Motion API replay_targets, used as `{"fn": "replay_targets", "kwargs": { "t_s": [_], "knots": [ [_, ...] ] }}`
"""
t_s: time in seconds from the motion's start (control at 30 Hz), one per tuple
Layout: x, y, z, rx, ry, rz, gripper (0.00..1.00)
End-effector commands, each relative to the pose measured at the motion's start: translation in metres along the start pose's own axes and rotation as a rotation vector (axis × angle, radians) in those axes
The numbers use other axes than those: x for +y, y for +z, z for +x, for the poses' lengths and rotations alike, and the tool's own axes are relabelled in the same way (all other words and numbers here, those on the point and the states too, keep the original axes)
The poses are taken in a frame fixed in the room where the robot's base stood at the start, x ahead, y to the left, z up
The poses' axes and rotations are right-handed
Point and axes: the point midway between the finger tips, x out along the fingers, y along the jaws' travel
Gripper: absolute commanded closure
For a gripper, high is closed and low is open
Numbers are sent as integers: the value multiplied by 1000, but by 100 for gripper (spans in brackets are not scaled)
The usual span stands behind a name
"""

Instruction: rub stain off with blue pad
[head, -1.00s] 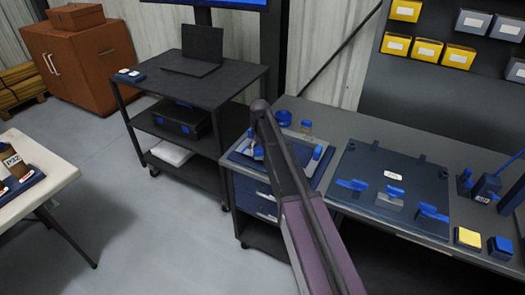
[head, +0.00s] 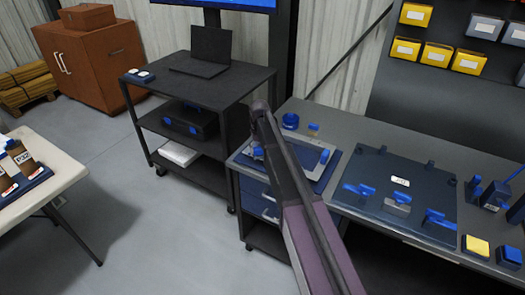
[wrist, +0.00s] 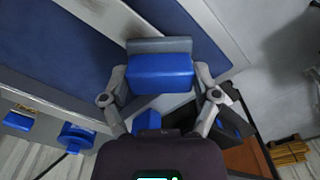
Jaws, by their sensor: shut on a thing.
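My gripper (wrist: 160,85) is shut on a blue block (wrist: 160,72) in the wrist view. A grey strip (wrist: 160,45) runs along the block's far side. I cannot tell whether this block is the pad or a handle fixed to something. Behind it is a blue panel (wrist: 60,50) with a pale frame. In the head view my arm hides most of the gripper, near the framed tray (head: 322,185). A blue-topped pad-like block (head: 509,253) sits at the bench's right front edge. No stain can be made out.
A yellow-topped block (head: 476,245) stands beside the blue-topped one. A dark board (head: 400,175) with several blue-handled clamps lies on the bench, right of the tray. A blue round cup (head: 290,121) is behind the tray. A black cart (head: 215,90) stands to the left; floor between is clear.

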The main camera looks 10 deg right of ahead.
Motion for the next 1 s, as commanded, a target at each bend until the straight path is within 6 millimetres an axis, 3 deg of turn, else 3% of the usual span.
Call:
{"fn": "replay_targets", "kwargs": {
  "t_s": [0.43,1.0],
  "knots": [
    [0,0,-4,0,0,0,59],
    [0,0,-44,0,0,0,59]
  ]
}}
